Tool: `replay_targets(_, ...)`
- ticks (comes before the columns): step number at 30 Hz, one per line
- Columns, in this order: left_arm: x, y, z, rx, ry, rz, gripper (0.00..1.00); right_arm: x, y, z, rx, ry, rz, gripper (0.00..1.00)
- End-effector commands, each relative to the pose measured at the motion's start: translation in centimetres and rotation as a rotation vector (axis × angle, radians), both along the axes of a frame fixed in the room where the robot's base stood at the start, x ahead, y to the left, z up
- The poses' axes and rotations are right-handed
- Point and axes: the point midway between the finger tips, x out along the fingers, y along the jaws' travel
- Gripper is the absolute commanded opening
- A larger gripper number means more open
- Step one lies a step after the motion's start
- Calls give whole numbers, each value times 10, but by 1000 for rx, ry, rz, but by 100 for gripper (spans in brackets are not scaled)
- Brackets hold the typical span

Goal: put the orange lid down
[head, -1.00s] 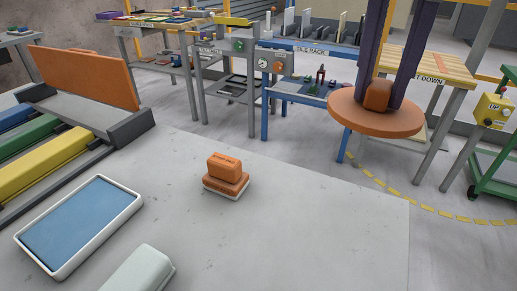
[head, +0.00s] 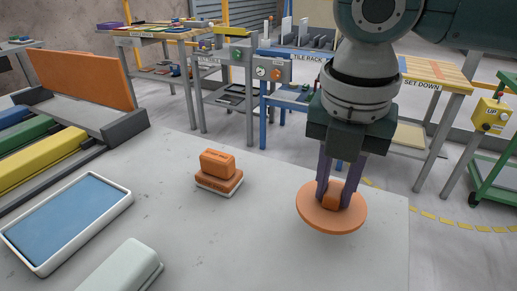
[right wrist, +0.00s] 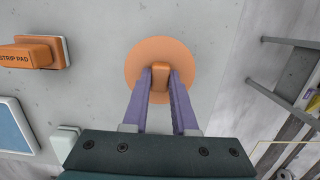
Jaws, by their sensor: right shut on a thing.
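The orange lid (head: 313,217) is a round disc with a block-shaped knob on top. My right gripper (head: 333,200) is shut on the knob, with a purple finger on each side. The lid is level or nearly so over the right part of the grey stone slab (head: 260,240); I cannot tell whether it touches the slab. In the right wrist view the lid (right wrist: 150,82) shows under the fingers of my right gripper (right wrist: 152,72), with the knob between them. My left gripper is not in view.
An orange strip pad (head: 218,170) on a white base stands left of the lid. A blue pad in a white tray (head: 125,205) and a pale rounded block (head: 125,268) lie further left. The slab's right edge is close to the lid. A "SET DOWN" table (head: 432,72) stands beyond.

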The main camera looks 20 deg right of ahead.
Motion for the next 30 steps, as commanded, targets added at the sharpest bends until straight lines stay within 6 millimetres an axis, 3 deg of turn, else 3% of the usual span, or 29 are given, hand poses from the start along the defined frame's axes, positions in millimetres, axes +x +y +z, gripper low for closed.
replay_targets(9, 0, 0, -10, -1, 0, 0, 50, -1, 0, -42, -1, 2, 0, 0)
replay_targets(19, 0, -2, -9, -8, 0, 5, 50, 0, 0, -44, -1, 1, 0, 0)
replay_targets(20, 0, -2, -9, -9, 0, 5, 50, 0, 0, -44, -1, 1, 0, 27)
replay_targets(27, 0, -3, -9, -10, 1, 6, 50, 0, 0, -44, -1, 1, 0, 54)
replay_targets(30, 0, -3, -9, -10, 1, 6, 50, 0, 0, -44, -1, 0, 0, 56)
